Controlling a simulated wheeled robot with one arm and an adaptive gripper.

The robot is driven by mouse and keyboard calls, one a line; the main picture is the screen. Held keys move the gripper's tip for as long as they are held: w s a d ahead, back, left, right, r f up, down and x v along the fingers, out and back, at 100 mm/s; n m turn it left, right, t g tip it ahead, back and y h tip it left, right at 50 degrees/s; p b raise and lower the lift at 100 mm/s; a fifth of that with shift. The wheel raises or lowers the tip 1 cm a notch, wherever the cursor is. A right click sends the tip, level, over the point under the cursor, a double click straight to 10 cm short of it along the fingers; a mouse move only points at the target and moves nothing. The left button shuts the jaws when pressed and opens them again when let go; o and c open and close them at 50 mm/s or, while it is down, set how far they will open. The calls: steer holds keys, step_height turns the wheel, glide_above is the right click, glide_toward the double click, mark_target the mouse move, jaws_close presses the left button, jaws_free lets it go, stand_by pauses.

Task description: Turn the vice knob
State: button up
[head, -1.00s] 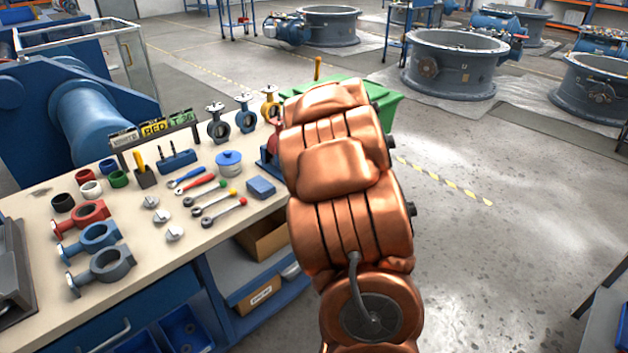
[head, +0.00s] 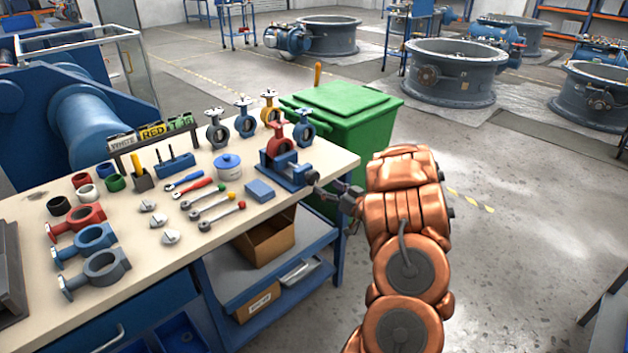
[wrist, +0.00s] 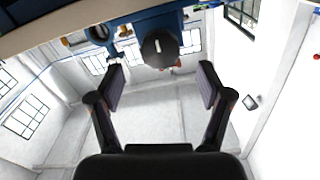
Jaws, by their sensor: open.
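The blue vice (head: 290,172) stands at the right end of the workbench (head: 265,222) and carries a red valve body (head: 279,145). Its dark knob (head: 312,178) faces the right edge of the bench. In the wrist view the knob (wrist: 160,47) is a round dark disc with a light mark, above the gap between my fingers. My gripper (head: 332,193) is just right of the knob in the head view. In the wrist view my gripper (wrist: 162,82) is open and empty, its fingers spread wider than the knob. The knob appears beyond the fingertips, apart from them.
A green bin (head: 350,115) stands behind my gripper, past the bench end. Several valve bodies (head: 245,120), wrenches (head: 215,205) and a blue box (head: 260,190) lie on the bench.

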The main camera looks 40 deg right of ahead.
mark_target(315, 180)
steer(key=w, duration=0.6)
steer(key=shift+w+p, duration=0.25)
steer(key=shift+p, duration=0.15)
steer(key=c, duration=1.2)
